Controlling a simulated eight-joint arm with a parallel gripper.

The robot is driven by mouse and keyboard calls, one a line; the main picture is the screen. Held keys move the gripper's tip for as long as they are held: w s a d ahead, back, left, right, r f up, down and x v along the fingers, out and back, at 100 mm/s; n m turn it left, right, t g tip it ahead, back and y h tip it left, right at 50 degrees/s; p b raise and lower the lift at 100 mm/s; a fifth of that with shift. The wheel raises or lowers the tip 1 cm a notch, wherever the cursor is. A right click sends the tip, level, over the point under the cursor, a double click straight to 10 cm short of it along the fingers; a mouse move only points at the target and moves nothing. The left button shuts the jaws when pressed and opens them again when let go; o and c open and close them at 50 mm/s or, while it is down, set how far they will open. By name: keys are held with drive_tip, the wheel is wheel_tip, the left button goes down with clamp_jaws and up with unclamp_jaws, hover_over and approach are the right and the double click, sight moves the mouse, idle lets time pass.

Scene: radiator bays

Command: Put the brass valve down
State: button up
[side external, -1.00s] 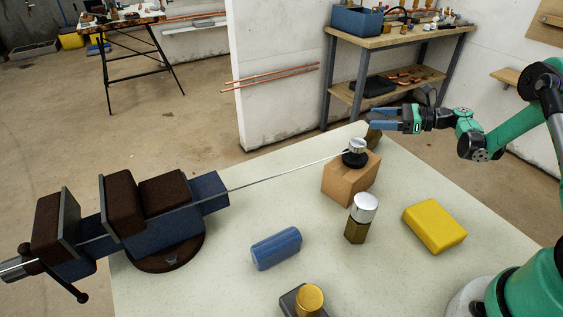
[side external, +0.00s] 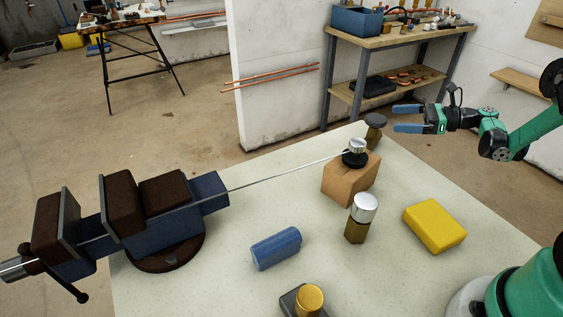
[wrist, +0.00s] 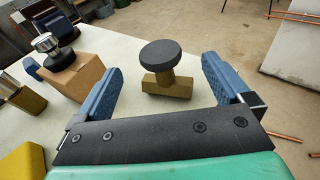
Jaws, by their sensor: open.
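A brass-bodied valve with a round dark cap (side external: 375,128) stands upright at the far edge of the pale table, behind the cardboard box. In the wrist view the valve (wrist: 160,72) stands on the table, its dark disc on top and a brass cross-piece below. It shows between my two blue fingers, apart from both. My gripper (side external: 397,118) is open and empty, to the right of the valve in the side view. Another brass-bodied piece with a silver cap (side external: 361,218) stands nearer the table's middle.
The cardboard box (side external: 345,186) carries a black and silver knob. A yellow block (side external: 435,226), a blue cylinder (side external: 276,248) and a gold-capped piece (side external: 309,299) lie nearer. A vise (side external: 165,225) with a long thin rod reaching to the box stands left.

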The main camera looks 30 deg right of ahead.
drive_tip(key=v, duration=0.7)
drive_tip(key=a+r+n+g+h, duration=0.2)
drive_tip(key=a+n, duration=0.3)
drive_tip(key=a, duration=0.1)
drive_tip(key=a+r+n+g+h, duration=0.2)
drive_tip(key=a+n, duration=0.3)
drive_tip(key=a, duration=0.2)
drive_tip(key=a+r+n+g+h, duration=0.2)
drive_tip(key=a+n+h, duration=0.1)
drive_tip(key=a+n, duration=0.3)
drive_tip(key=shift+a+r, duration=0.2)
drive_tip(key=shift+a, duration=0.05)
drive_tip(key=s+a+n+t+h, duration=0.1)
drive_tip(key=s+a+n+h, duration=0.2)
drive_tip(key=s+n, duration=0.3)
drive_tip(key=shift+a+f+n+t+h, duration=0.2)
drive_tip(key=shift+a+n+t+h, duration=0.3)
drive_tip(key=shift+n, duration=2.3)
